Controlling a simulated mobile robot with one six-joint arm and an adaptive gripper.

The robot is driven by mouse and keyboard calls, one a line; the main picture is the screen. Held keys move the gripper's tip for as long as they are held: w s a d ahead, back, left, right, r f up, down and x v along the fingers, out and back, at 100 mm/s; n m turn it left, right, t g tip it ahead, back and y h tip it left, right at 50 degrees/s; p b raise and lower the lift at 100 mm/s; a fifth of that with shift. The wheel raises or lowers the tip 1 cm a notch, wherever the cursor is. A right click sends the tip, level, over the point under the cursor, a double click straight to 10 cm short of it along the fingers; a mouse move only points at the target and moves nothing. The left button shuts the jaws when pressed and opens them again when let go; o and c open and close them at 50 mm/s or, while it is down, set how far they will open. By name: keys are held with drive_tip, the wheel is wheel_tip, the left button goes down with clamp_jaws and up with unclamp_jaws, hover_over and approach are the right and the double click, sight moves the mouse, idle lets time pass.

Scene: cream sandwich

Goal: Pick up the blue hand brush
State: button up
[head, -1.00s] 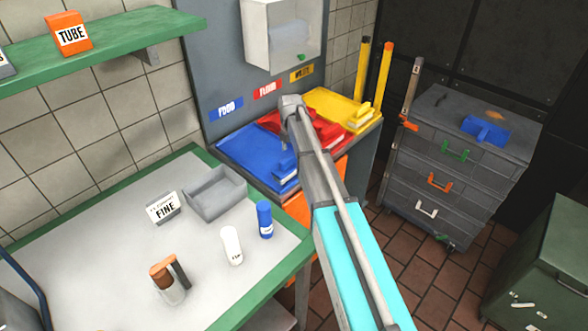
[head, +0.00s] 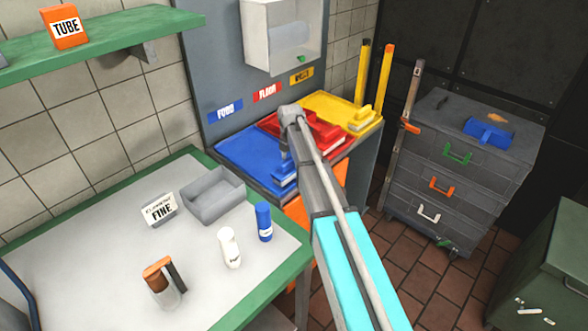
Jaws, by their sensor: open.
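The blue hand brush (head: 285,181) lies at the front right of the blue tray (head: 236,148), on the grey stand below the FOOD label. Its upper part is partly hidden by my arm. My gripper (head: 284,157) hangs down from the end of my arm, just above the brush's back end in the picture. It is small and dark here, and I cannot tell whether it touches the brush. It is open and nothing shows held in it.
A red tray (head: 272,121) and yellow tray (head: 318,97) with brushes sit right beside the blue one. A dispenser (head: 281,30) hangs above. A green-edged table (head: 110,235) with bottles stands front left. A drawer cabinet (head: 425,125) carrying a blue object (head: 490,131) stands right.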

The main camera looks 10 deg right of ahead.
clamp_jaws()
idle(0.3)
drive_tip(key=shift+r, duration=0.15)
wheel_tip(320, 180, up, 2)
drive_tip(key=shift+r+p, duration=0.1)
drive_tip(key=shift+p, duration=1.1)
drive_tip(key=s+a+r+p, duration=0.1)
drive_tip(key=s+r+p, duration=0.9)
drive_tip(key=s, duration=0.4)
drive_tip(key=shift+r+p, duration=0.25)
drive_tip(key=shift+p, duration=0.05)
